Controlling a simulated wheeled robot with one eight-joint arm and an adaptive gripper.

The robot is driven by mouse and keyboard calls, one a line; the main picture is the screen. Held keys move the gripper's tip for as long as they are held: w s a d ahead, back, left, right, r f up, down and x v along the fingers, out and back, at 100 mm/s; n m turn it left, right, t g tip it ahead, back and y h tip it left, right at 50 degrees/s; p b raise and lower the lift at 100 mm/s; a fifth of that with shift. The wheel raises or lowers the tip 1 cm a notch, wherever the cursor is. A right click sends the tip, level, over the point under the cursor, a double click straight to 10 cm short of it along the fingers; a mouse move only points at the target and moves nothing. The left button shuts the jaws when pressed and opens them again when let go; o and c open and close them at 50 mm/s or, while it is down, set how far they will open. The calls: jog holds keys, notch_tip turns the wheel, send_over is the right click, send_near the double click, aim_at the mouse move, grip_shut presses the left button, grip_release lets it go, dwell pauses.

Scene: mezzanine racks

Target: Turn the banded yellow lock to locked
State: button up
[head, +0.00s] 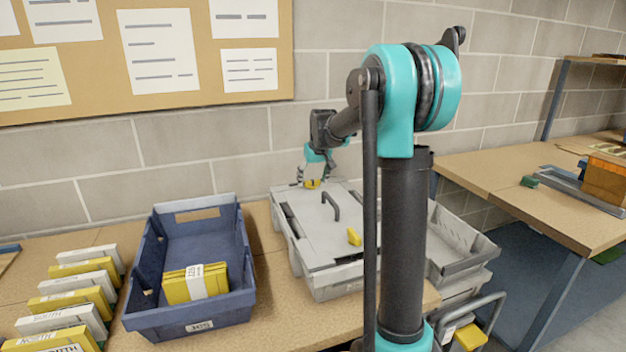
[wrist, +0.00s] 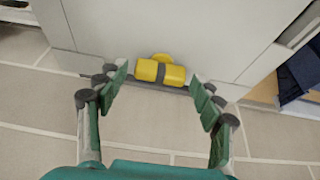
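The banded yellow lock (wrist: 161,72) is a yellow knob with a dark band around its middle, at the edge of a pale grey lid (wrist: 150,30) in the wrist view. My gripper (wrist: 160,85) is open, with one finger on either side of the lock and gaps visible to both. In the head view, my gripper (head: 314,176) is at the far edge of the grey lidded crate (head: 318,283), pointing down at the small yellow lock (head: 312,184). A second yellow lock (head: 354,237) sits on the near edge of the lid; no band shows on it.
A dark handle (head: 331,205) rises from the lid. A blue bin (head: 190,312) holding a yellow bundle stands left of the crate, with several yellow and white packs beyond. An open grey tray (head: 458,238) is at right. A brick wall (head: 230,150) stands close behind my gripper.

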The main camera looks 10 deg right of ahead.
grip_shut()
jog(key=shift+m, duration=0.3)
jog(key=m, duration=0.2)
jog(key=m+h, duration=0.1)
jog(key=shift+a+m+h, duration=0.2)
jog(key=shift+m+h, duration=0.1)
jog(key=shift+m, duration=0.1)
jog(key=m, duration=0.2)
jog(key=m+g+h, duration=0.1)
jog(key=m, duration=0.1)
jog(key=shift+w+h, duration=0.1)
jog(key=shift+h, duration=0.2)
jog(key=m+g+h, duration=0.1)
jog(key=m, duration=0.4)
jog(key=shift+w+a, duration=0.1)
jog(key=shift+a, duration=0.05)
jog(key=shift+m+g+h, duration=0.5)
jog(key=shift+m+g, duration=0.4)
jog(key=shift+m, duration=1.4)
